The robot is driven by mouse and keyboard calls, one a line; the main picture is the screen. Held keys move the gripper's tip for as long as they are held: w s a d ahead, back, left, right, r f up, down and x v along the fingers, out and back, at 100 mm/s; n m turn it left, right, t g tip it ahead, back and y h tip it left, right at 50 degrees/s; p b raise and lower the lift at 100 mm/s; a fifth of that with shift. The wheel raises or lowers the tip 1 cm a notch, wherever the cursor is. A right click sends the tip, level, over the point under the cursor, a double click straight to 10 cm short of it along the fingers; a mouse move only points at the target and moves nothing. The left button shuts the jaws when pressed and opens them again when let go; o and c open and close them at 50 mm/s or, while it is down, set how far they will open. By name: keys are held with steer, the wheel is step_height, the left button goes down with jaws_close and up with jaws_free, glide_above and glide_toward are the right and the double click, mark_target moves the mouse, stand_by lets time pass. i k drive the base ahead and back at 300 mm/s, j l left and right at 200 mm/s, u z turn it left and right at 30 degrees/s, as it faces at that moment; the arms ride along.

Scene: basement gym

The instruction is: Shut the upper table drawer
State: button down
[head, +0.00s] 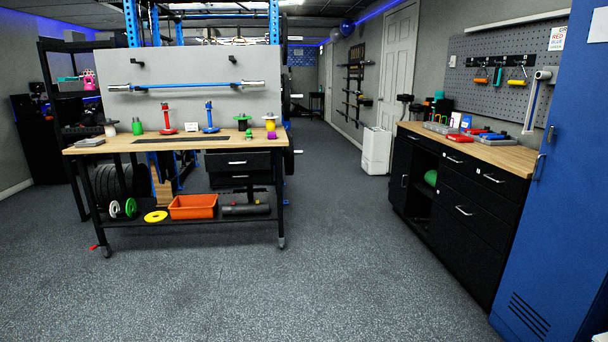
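The workbench table (125,146) stands left of centre, with a wooden top and black legs. Under the right part of its top hang two black drawers with silver handles. The upper drawer (220,164) looks pulled out toward me, its front standing forward of the lower drawer (217,181). How far it is out is hard to tell from here. The lower drawer looks shut. My gripper and arm are not in view.
Open grey floor (300,285) lies between me and the table. An orange bin (193,207) and weight plates sit on the table's lower shelf. A black cabinet (455,205) with drawers and a blue locker (553,190) line the right side.

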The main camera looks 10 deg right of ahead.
mark_target(248, 158)
steer(key=i+z, duration=0.15)
steer(key=i, duration=3.15)
steer(key=i+l+u, duration=0.1)
steer(key=i+u, duration=0.2)
steer(key=i, duration=0.25)
steer(key=i+l+u, duration=0.25)
steer(key=i, duration=0.25)
